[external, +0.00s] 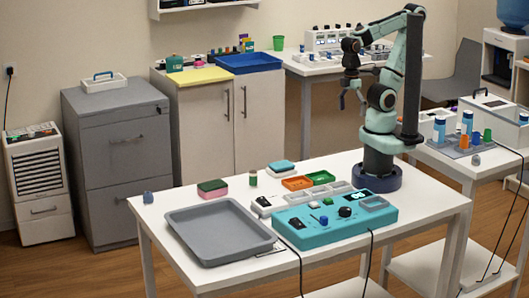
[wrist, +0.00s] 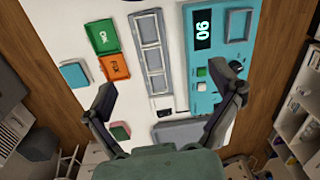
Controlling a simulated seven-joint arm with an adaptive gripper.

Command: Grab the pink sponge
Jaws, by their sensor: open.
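The pink sponge (external: 212,194) has a dark green top layer and lies on the white table, left of centre and behind the grey tray (external: 178,221). In the wrist view, a small green and pink block that looks like this sponge (wrist: 120,131) shows beside my left finger, partly hidden. My gripper (external: 352,102) is open and empty, raised high above the back of the table, well to the right of the sponge. In the wrist view, the fingers of my gripper (wrist: 172,82) are spread wide with nothing between them.
A teal control box (external: 335,217) with knobs stands at the front right. A small blue object (external: 148,197) sits at the left edge.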

